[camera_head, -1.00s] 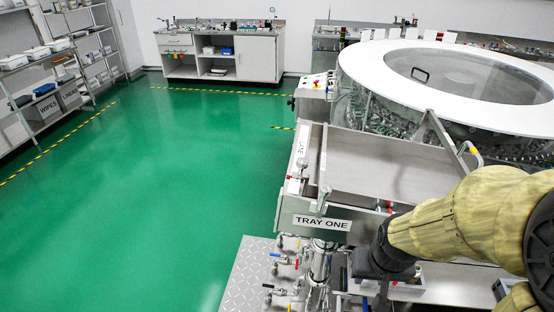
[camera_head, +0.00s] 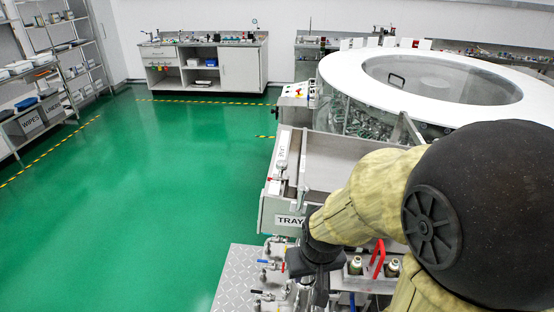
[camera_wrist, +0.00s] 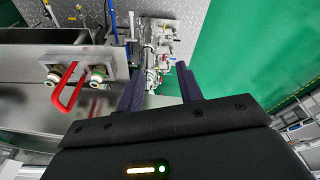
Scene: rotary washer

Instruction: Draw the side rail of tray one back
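Tray one (camera_head: 273,214) is a grey metal box left of the washer, its front label partly covered by my arm in the head view. Its left side rail (camera_head: 283,150) carries a white label along the top, and a small upright metal fitting (camera_head: 303,180) stands near the front corner. My gripper (camera_wrist: 160,80) shows two dark fingers spread apart in the wrist view, with nothing visibly held between them.
A red handle (camera_head: 377,258) between two knobs is right of my wrist; it also shows in the wrist view (camera_wrist: 68,88). Pipes and valves (camera_head: 270,265) lie below the tray. The round washer (camera_head: 440,85) stands behind. Green floor (camera_head: 150,190) at left is clear.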

